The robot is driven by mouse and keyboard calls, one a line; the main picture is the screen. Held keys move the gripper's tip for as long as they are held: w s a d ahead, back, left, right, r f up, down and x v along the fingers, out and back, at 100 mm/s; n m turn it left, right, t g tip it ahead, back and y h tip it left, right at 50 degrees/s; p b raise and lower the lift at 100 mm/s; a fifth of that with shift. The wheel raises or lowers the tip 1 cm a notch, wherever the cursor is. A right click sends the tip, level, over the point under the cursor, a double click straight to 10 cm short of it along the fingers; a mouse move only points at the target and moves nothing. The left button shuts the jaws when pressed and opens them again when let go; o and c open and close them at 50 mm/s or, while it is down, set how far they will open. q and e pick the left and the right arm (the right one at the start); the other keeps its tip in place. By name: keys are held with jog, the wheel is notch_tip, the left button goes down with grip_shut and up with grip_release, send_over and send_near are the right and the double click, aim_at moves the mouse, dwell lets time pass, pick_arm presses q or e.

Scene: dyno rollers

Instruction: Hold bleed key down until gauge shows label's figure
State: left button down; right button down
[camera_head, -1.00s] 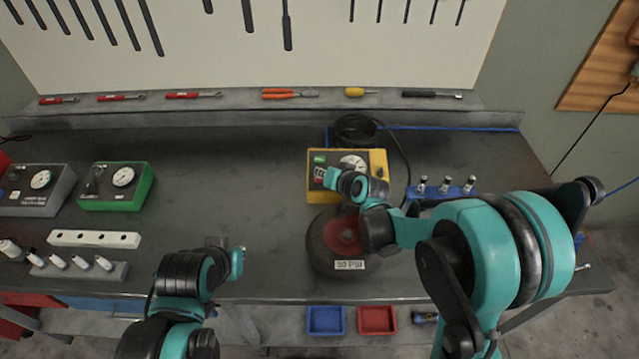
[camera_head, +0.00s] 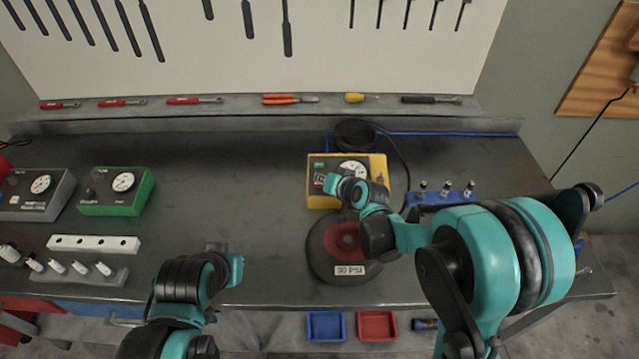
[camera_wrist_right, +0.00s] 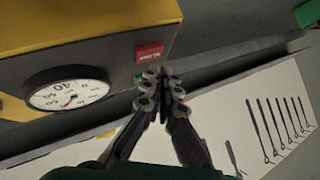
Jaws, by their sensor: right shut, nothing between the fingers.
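The yellow inflator box (camera_head: 378,165) stands on the bench with a round white gauge (camera_head: 354,168) on top; the gauge also shows close in the wrist view (camera_wrist_right: 70,95), its needle too small to read surely. A red key with blurred lettering (camera_wrist_right: 149,52) is beside the gripper in the wrist view, and a green patch is partly hidden behind the fingers. A tyre (camera_head: 325,262) in front carries a label (camera_head: 351,270) reading 30 PSI. My right gripper (camera_wrist_right: 163,88) is shut and empty, its tips close to the red key; contact is unclear. My left gripper (camera_head: 238,270) is low over the bench's front edge.
A green gauge box (camera_head: 118,190) and a grey one (camera_head: 36,193) stand at the left. A blue rack (camera_head: 440,196) with several valves is right of the yellow box. A black hose coil (camera_head: 355,134) lies behind it. The bench middle is clear.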

jog(key=shift+f, duration=0.1)
dwell(0.3)
jog(key=shift+w+f+b, duration=0.15)
jog(key=shift+f+b, duration=0.2)
jog(key=shift+b, duration=0.1)
jog(key=shift+f+b, duration=0.35)
jog(key=shift+b, duration=0.05)
dwell(0.4)
jog(key=shift+r, duration=0.1)
dwell(5.2)
jog(key=shift+r+p, duration=0.55)
jog(key=shift+r, duration=0.15)
